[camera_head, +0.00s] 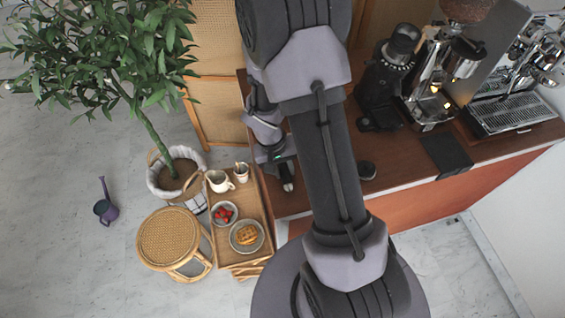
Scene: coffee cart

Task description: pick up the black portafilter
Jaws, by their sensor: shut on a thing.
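My gripper (283,172) is at the left of my arm, over the left part of the brown counter. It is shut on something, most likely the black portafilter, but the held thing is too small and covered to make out.
The brown counter (420,190) holds a black grinder (385,75), an espresso machine (520,75) and a black mat (447,154). Left of it are a wooden tray (257,215) with cups and plates, a rattan stool (170,238) and a potted tree (150,130).

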